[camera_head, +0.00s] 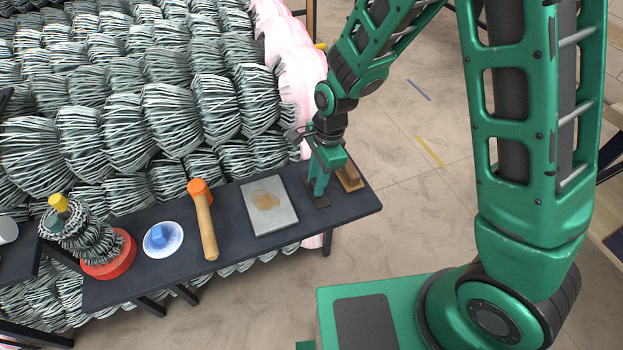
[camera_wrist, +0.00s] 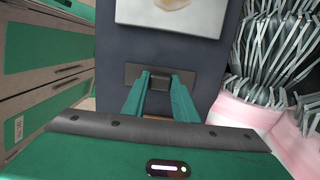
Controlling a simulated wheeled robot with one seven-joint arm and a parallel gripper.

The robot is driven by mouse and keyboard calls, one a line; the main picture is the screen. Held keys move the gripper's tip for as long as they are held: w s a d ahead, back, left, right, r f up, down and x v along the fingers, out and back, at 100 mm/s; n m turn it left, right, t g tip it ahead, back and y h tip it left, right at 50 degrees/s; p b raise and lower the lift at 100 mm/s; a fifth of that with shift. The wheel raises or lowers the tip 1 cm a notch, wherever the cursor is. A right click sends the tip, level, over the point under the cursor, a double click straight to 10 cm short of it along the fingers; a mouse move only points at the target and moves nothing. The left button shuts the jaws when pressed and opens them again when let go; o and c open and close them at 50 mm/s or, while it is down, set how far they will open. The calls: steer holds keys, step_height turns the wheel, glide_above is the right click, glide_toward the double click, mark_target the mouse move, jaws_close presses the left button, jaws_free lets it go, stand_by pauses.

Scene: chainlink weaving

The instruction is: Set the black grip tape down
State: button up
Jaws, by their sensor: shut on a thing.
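My gripper (camera_head: 319,192) points down over the right part of the dark table (camera_head: 230,215). Its green fingers are shut on the black grip tape (camera_wrist: 161,79), a small dark piece between the fingertips in the wrist view. A flat dark grey rectangle (camera_wrist: 134,73) lies around and under the fingertips, and it also shows in the head view (camera_head: 321,202). The tape is low, close to this rectangle; I cannot tell whether it touches it. In the head view the fingers mostly hide the tape.
A pale grey plate with a tan patch (camera_head: 283,213) lies left of my gripper. A brown block (camera_head: 349,179) stands just right of it. Farther left are an orange-headed mallet (camera_head: 207,225), a white dish with a blue piece (camera_head: 161,240) and a red round base (camera_head: 121,262).

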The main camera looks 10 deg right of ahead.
steer(key=o, duration=1)
steer(key=r, duration=0.4)
steer(key=d+r, duration=0.1)
steer(key=r, duration=0.7)
steer(key=shift+w+d, duration=0.3)
steer(key=shift+d, duration=0.05)
